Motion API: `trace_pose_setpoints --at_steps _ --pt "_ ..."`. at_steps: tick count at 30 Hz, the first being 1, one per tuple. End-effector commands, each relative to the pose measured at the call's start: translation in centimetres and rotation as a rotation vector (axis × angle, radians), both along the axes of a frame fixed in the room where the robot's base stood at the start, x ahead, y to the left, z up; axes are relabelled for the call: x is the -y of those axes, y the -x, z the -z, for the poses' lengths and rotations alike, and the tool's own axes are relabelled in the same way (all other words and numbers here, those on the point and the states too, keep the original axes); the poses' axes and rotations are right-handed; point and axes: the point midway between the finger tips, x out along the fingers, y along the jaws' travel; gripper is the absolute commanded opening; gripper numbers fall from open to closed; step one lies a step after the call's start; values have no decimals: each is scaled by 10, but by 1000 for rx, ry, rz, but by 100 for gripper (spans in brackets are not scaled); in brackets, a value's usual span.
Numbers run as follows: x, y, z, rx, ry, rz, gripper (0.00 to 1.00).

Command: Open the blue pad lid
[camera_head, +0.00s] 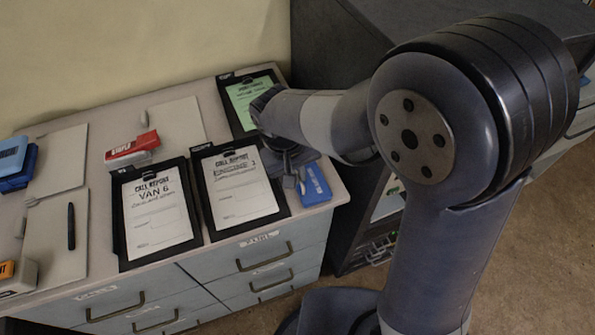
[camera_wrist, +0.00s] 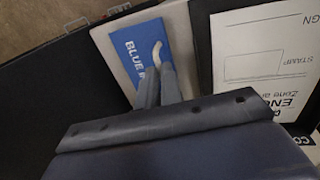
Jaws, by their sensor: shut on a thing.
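The blue pad (camera_head: 316,184) lies at the right front corner of the counter, its blue lid showing white lettering. In the wrist view the blue lid (camera_wrist: 130,47) fills the area just past my fingers, with part of the word "BLUE" readable. A pale curved tab (camera_wrist: 156,53) stands at the lid's edge by my fingertips. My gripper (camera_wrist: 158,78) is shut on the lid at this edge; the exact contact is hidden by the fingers. In the head view my gripper (camera_head: 290,180) is at the pad's left side, partly covered by my arm. Whether the lid is raised, I cannot tell.
Clipboards marked "Van 6" (camera_head: 157,212) and a second call report (camera_head: 240,185) lie left of the pad. A green-sheet clipboard (camera_head: 246,100) is behind. A red box (camera_head: 131,149) and blue boxes (camera_head: 15,160) stand further left. The counter's right edge is close to the pad.

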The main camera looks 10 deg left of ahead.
Motion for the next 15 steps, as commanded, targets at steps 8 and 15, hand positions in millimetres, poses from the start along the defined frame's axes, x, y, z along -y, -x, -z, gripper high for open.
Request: trace_pose_setpoints --at_steps 8,15 --pt "7 -5 -10 -54 -91 8 0" --pt "17 -11 -19 -139 -235 8 0"
